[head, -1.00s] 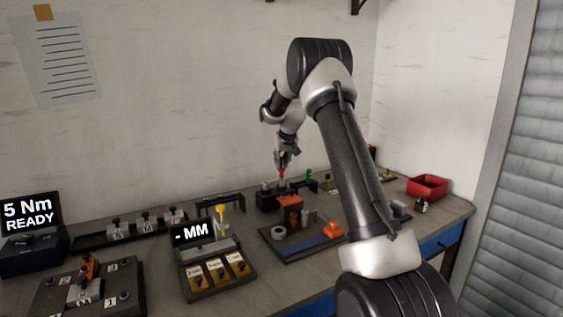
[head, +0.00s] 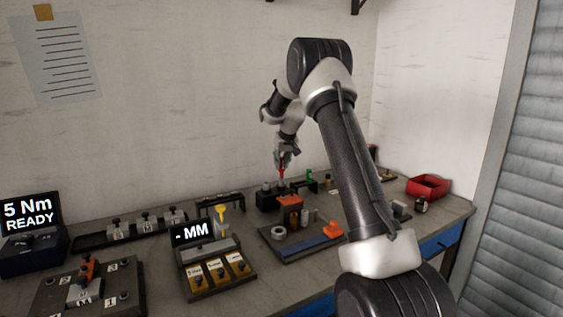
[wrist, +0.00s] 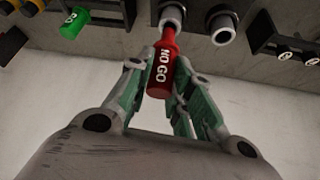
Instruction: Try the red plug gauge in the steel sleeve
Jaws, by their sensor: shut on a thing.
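The red plug gauge (wrist: 163,68), marked NO GO, is held between the two fingers of my gripper (wrist: 163,95) in the wrist view. Its thin end meets a steel sleeve (wrist: 172,15) at the top of that view; how far it is inside, I cannot tell. In the head view my gripper (head: 284,160) points down, with the red gauge upright below it over a dark block (head: 268,200) that hides much of the contact. A green gauge (wrist: 75,22) lies apart to the left in the wrist view, and shows in the head view (head: 309,174).
A dark tray with a grey ring (head: 278,232) and an orange part (head: 334,230) lies in front. A display reading MM (head: 193,231) stands left. A red bin (head: 428,186) is at the right.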

